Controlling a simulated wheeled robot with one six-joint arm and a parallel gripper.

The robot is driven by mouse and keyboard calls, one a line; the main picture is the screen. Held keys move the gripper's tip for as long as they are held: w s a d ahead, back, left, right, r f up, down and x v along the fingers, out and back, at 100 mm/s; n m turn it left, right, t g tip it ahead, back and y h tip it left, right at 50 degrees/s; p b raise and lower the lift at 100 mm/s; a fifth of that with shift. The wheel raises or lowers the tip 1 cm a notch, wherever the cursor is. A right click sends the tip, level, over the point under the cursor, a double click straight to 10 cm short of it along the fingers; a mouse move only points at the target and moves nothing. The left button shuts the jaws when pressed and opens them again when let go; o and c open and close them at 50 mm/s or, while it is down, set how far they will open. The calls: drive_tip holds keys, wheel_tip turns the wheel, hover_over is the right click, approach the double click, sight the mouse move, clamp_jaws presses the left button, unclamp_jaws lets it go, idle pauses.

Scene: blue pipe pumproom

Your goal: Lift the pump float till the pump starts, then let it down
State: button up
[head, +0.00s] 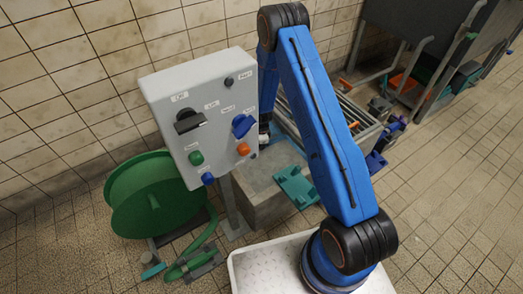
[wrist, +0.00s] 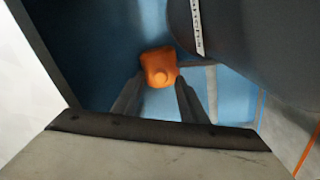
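In the wrist view the orange pump float (wrist: 160,66) shows above a blue surface, with a small round knob facing me. My gripper (wrist: 160,80) has its two dark fingers apart, one on each side of the float near its lower edge. I cannot tell whether they touch it. In the head view the concrete sump (head: 255,210) is partly hidden by the control box and my arm. The float is not visible there. The pump itself cannot be made out for certain.
A grey control box (head: 215,105) on a post has black, blue, green and orange controls. A green hose reel (head: 150,195) stands at left. A teal plate (head: 296,186) is at the sump. In the wrist view a dark rounded body with a marked white strip (wrist: 198,28) is close at right.

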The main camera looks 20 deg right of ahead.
drive_tip(key=shift+f, duration=0.35)
drive_tip(key=shift+c, duration=0.3)
clamp_jaws()
drive_tip(key=shift+r, duration=0.1)
